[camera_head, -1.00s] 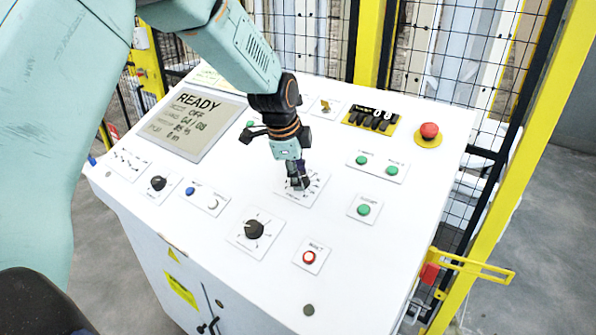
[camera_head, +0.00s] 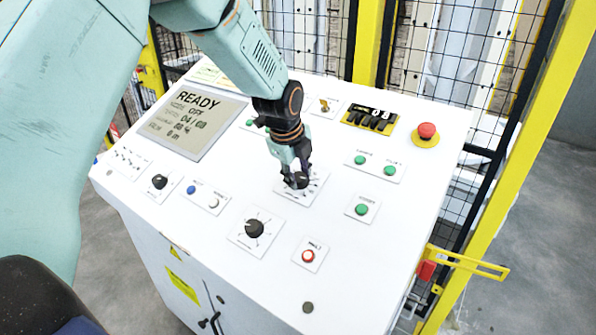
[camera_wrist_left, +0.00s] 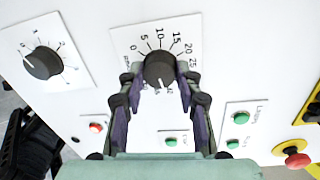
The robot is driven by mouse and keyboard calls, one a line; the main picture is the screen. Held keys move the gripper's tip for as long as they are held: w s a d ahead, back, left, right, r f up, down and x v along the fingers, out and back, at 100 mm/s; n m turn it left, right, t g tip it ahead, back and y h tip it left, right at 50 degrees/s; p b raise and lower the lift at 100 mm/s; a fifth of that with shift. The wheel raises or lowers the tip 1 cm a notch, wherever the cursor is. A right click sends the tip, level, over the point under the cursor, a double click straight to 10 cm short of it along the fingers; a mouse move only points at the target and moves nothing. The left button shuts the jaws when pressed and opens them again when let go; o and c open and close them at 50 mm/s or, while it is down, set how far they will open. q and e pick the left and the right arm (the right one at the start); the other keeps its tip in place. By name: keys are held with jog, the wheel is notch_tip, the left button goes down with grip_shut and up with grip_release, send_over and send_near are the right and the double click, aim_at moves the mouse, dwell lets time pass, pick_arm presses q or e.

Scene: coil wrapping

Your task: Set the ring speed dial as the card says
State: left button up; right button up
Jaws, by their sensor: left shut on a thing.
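A black round dial (camera_head: 296,180) sits on a white plate with a printed scale in the middle of the sloped panel. In the left wrist view the same dial (camera_wrist_left: 158,67) shows scale numbers from 0 to 25 around its far side. My left gripper (camera_head: 297,184) comes down from above, and its two fingers are shut on the dial's sides, one on each side. My right gripper is not in view.
Another black dial (camera_head: 254,229) is nearer the front, with a red button (camera_head: 308,256) to its right. A smaller knob (camera_head: 159,181) and a READY screen (camera_head: 195,122) are left. Green buttons (camera_head: 361,209) and a red emergency stop (camera_head: 427,131) are right. Yellow-framed fencing stands behind.

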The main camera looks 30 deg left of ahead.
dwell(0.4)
pick_arm(q)
jog(key=o, duration=1.2)
jog(key=shift+c, duration=0.2)
jog(key=v, duration=1.2)
jog(key=shift+f, duration=0.1)
